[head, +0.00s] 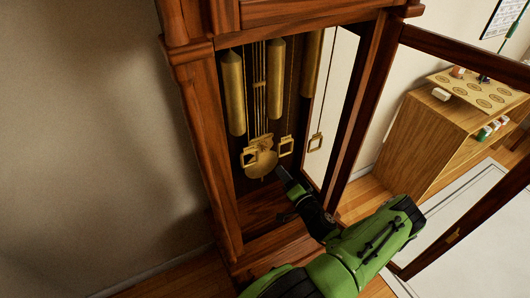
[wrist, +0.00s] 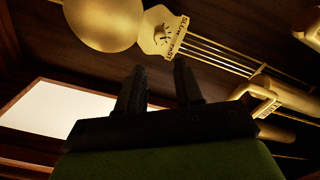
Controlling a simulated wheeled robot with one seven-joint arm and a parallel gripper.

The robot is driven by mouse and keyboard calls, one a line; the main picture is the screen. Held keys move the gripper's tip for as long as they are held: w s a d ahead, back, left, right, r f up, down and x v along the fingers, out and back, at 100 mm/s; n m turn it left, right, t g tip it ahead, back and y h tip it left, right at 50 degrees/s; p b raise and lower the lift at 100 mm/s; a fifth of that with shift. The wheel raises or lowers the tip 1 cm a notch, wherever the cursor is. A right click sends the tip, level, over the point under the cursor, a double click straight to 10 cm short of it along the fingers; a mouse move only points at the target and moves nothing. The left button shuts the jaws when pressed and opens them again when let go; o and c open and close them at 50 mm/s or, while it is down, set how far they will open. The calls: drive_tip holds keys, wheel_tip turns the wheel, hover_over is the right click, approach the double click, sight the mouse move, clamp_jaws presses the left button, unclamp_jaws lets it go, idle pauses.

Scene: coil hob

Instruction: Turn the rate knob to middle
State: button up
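The rate knob (wrist: 159,33) is a small gold knob on a gold plate (wrist: 152,45) lettered SLOW and FAST, with dark tick marks. In the wrist view it is at the top, ahead of my fingertips. Its exact setting is too small to read. The plate sits against the round brass pendulum bob (wrist: 97,18), which hangs inside the tall wooden clock; the bob also shows in the head view (head: 262,164). My gripper (wrist: 156,66) is open and empty, fingers apart, short of the knob. In the head view my gripper (head: 281,172) is just right of and below the bob.
Brass weights (head: 235,93) hang around the pendulum rods, with brass hooks (head: 286,146) low beside the bob. The clock's wooden side post (head: 214,150) bounds the opening at left. The glazed door (head: 456,236) stands open at right. A wooden cabinet (head: 432,143) stands beyond it.

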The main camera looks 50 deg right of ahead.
sight(265, 150)
drive_tip(key=b+x, duration=0.1)
drive_tip(key=x, duration=1.1)
drive_tip(key=shift+w+f+b, duration=0.1)
drive_tip(key=shift+w+b, duration=0.05)
drive_tip(key=shift+b, duration=0.2)
clamp_jaws()
